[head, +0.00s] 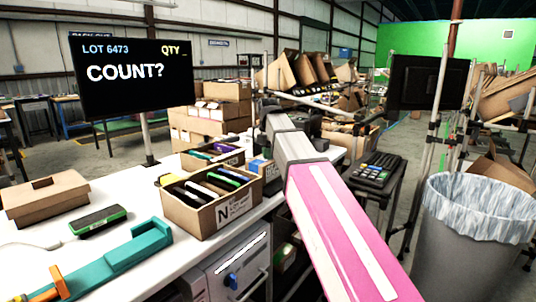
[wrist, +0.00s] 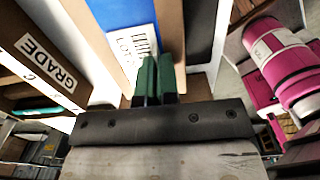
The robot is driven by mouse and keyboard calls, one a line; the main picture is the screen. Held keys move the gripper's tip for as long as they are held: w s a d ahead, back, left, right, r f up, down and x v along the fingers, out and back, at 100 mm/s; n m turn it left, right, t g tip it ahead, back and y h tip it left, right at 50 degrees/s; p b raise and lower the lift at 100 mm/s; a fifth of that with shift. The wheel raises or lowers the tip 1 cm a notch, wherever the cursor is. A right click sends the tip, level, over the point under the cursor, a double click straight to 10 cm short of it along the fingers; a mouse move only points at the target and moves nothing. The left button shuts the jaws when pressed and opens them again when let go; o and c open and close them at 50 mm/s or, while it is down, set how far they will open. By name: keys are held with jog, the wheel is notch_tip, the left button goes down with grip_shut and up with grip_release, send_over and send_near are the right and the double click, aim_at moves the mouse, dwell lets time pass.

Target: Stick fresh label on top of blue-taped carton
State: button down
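In the wrist view my gripper (wrist: 157,62) has its two dark green fingers close together, with no clear gap between them. I cannot make out a loose label between them. My gripper is hidden there.
An open carton of dark items (head: 215,205) stands on the white bench (head: 150,262). A closed carton (head: 45,197), a green-edged device (head: 98,220) and a teal tool (head: 120,262) lie left. A screen (head: 135,78) reads "COUNT?". A lined bin (head: 475,235) stands right.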

dwell(0.3)
jog(key=c, duration=1.3)
grip_release()
notch_tip(320, 180, up, 11)
jog(key=shift+f, duration=0.1)
